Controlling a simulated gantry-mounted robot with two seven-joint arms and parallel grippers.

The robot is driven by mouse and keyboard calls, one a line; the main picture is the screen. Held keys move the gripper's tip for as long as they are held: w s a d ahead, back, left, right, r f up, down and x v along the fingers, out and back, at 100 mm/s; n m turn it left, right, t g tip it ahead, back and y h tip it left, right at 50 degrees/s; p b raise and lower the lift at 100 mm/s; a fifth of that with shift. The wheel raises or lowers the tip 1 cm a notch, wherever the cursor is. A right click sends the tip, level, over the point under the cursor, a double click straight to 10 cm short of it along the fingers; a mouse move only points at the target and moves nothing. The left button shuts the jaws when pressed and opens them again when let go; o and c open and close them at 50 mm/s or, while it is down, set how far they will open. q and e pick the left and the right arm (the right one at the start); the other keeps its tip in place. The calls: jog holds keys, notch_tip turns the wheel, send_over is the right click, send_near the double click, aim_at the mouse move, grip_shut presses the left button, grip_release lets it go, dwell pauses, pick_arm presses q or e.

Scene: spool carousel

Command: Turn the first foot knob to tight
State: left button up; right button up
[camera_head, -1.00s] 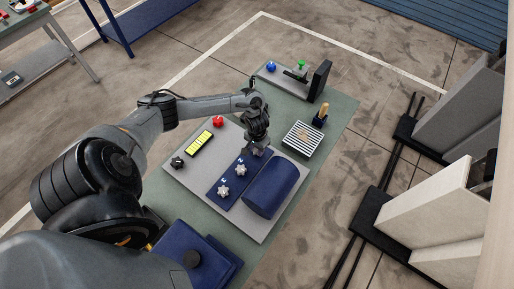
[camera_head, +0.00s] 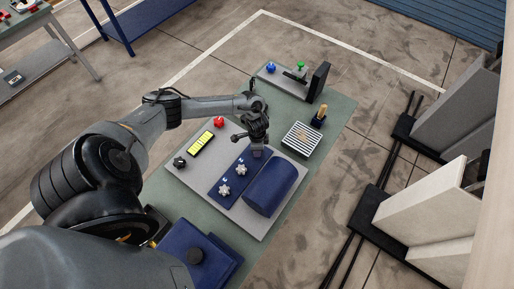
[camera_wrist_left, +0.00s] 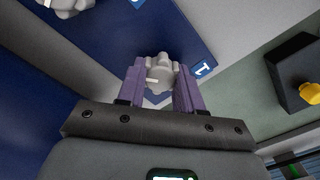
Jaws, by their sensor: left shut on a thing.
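My left gripper (camera_head: 257,152) points down at the far end of the blue knob panel (camera_head: 229,182). In the left wrist view its purple fingers are on either side of a grey lobed knob (camera_wrist_left: 160,72), shut on it. The label "1" (camera_wrist_left: 203,70) is printed on the blue panel beside this knob. The head view hides this knob behind the gripper. Two similar grey knobs, a middle one (camera_head: 241,170) and a near one (camera_head: 224,190), stand along the panel. My right gripper is not in view.
A blue rounded block (camera_head: 271,188) lies right of the panel. A yellow display (camera_head: 201,144), a red knob (camera_head: 219,122) and a black knob (camera_head: 180,162) are to the left. A striped block (camera_head: 301,139) stands beyond on the green table (camera_head: 340,112).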

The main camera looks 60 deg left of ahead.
pick_arm(q)
jog(key=m, duration=0.6)
jog(key=shift+m+b, duration=0.3)
jog(key=shift+b, duration=0.1)
jog(key=m+b, duration=0.1)
jog(key=m, duration=0.5)
jog(key=shift+b, duration=0.4)
jog(key=o, duration=1)
jog(key=shift+o, duration=0.2)
notch_tip(320, 180, up, 11)
